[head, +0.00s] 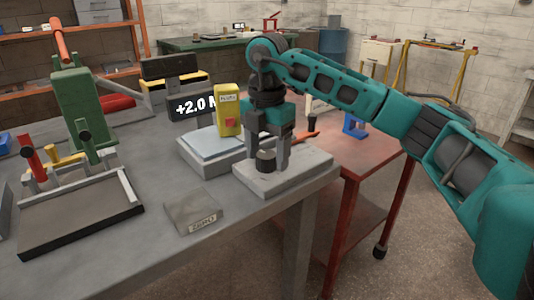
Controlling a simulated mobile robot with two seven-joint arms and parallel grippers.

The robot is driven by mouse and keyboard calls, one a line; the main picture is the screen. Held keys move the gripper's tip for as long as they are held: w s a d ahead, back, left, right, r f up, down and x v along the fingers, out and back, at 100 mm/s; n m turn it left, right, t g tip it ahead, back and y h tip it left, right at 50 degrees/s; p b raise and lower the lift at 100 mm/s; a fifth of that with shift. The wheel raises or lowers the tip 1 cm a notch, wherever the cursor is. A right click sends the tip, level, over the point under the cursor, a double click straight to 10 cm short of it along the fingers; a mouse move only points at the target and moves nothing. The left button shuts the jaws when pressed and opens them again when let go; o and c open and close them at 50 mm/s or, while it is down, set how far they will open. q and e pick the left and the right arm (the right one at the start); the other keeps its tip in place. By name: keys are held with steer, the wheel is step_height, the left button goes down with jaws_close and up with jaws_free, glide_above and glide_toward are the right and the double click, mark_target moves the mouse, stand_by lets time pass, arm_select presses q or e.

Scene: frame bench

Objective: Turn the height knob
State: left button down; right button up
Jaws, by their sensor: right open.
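A dark round knob (266,160) stands upright on a light grey block (290,178) at the right front corner of the bench; I take it for the height knob. My right gripper (268,155) points down over this block. Its two fingers are apart, one on each side of the knob. I cannot tell whether the fingers touch the knob. My left gripper is not in view.
A green press (80,100) and a fixture with red and yellow handles (75,195) stand on the left of the bench (130,255). A small labelled grey block (193,212) lies near the front edge. A red cart (350,155) stands at the right.

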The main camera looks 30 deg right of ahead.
steer(key=shift+c, duration=0.2)
steer(key=c, duration=1)
